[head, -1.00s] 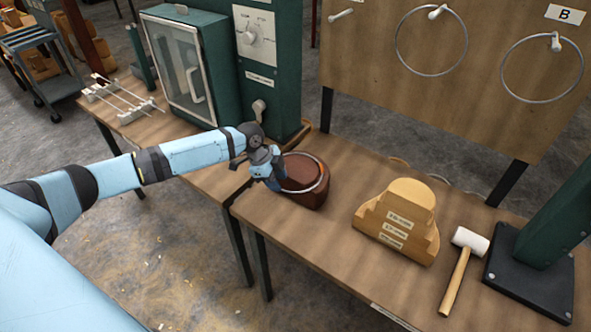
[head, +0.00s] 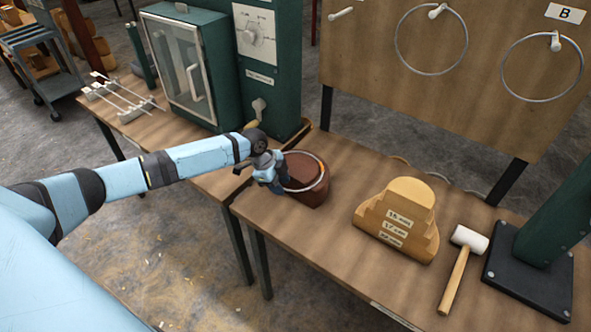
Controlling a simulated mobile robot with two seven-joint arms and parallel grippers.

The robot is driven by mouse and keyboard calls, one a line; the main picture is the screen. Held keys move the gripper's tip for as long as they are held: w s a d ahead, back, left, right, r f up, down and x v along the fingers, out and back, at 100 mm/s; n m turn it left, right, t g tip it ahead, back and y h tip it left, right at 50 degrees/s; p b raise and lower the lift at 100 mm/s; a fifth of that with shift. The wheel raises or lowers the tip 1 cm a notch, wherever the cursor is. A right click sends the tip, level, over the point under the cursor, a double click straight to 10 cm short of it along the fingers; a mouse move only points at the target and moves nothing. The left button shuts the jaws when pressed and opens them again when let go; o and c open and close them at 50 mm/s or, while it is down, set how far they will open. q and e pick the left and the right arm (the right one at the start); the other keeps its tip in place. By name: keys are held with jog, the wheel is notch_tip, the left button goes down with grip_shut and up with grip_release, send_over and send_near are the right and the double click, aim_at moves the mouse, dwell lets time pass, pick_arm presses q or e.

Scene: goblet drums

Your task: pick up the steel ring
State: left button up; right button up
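A thin steel ring (head: 325,172) lies at the top of a reddish-brown drum body (head: 312,195) on the workbench. My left gripper (head: 277,183) is at the left side of the ring, at or very near its rim. The wrist hides the fingertips and the left part of the ring, so I cannot tell whether the fingers are closed on it. Two larger steel rings hang on pegs of the upright board, one on the left (head: 397,52) and one on the right (head: 503,73). My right gripper is out of view.
A stepped wooden block (head: 405,205) with labels stands right of the drum body on the bench (head: 330,240). A mallet (head: 456,275) and a green post on a black base (head: 520,275) are farther right. A green cabinet (head: 185,65) stands behind my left arm.

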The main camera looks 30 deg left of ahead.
pick_arm(q)
grip_shut()
dwell(1.4)
